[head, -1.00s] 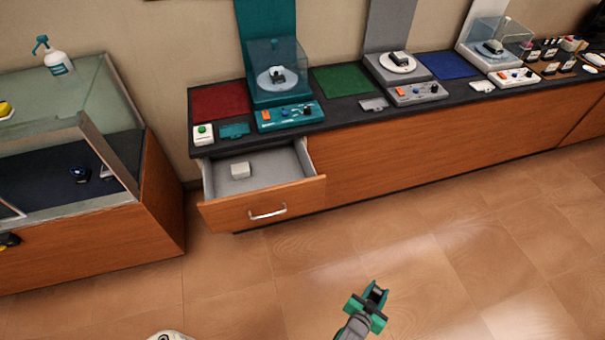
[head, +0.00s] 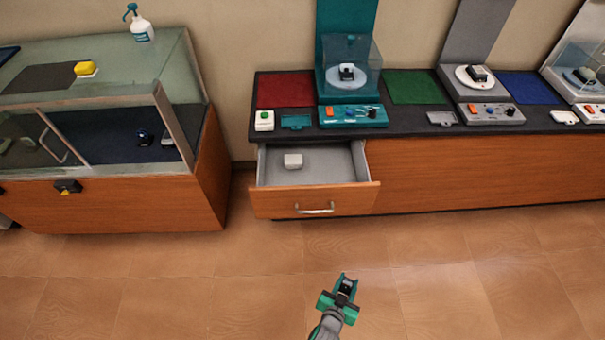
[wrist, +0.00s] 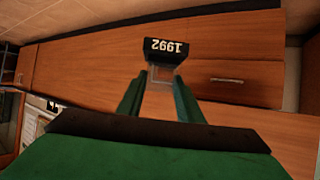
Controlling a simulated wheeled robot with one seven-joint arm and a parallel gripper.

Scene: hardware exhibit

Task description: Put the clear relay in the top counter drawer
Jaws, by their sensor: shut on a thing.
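My gripper (head: 343,291) is in front of the counter, out over the floor. In the wrist view my gripper (wrist: 160,100) is shut on the clear relay (wrist: 161,75), a see-through block with a black end marked 1992. In the head view the relay is small and dark between the fingers. The top counter drawer (head: 315,199) is pulled open at the counter's left end. A small whitish block lies in its back left part. In the wrist view the drawer's front and handle (wrist: 226,80) show to the right, beyond the relay.
The dark countertop (head: 410,119) carries a teal device (head: 347,115) with a clear cover, colored mats and a grey device (head: 482,112). A glass display case (head: 115,175) stands to the left, with a gap before the counter. The floor in front is clear.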

